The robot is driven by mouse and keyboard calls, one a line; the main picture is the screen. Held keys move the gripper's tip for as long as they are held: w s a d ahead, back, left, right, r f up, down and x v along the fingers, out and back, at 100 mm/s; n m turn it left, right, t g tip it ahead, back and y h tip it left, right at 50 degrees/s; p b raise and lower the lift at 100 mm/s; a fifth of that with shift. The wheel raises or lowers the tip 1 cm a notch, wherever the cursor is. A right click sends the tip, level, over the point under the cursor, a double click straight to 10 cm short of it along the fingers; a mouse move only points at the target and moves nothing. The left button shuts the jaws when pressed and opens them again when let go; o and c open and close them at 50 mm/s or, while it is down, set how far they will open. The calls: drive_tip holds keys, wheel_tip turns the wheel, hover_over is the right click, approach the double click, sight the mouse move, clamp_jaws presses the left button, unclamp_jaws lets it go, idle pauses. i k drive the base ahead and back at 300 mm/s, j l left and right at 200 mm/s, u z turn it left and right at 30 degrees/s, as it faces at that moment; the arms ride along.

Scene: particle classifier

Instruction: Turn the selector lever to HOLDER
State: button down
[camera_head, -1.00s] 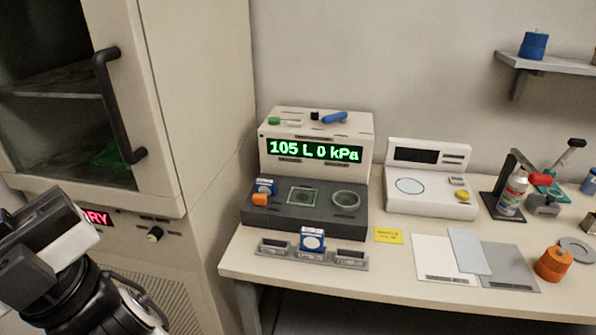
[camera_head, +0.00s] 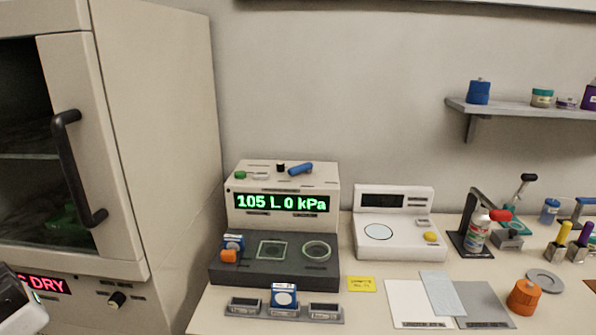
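The particle classifier (camera_head: 282,207) is a beige unit with a green display reading "105 L 0 kPa" and a dark lower deck. On its top are a blue lever (camera_head: 300,169), a green button (camera_head: 240,175), a white piece and a small black knob (camera_head: 281,168). The blue lever lies tilted, its right end higher. The labels around it are too small to read. My arm shows only as a white and dark part at the lower left edge. My gripper's fingers are out of frame, well away from the lever.
A beige cabinet with a black handle (camera_head: 75,170) stands at the left. A white scale (camera_head: 393,225) stands right of the classifier. A slotted grey rack (camera_head: 243,312) with a blue-white box is in front. A wall shelf (camera_head: 520,108) is upper right. Space above the classifier is clear.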

sight(307, 166)
drive_tip(key=i+j+z, duration=0.25)
drive_tip(key=i, duration=0.2)
drive_tip(key=i+j+z, duration=0.3)
drive_tip(key=i+j, duration=0.1)
drive_tip(key=i, duration=0.1)
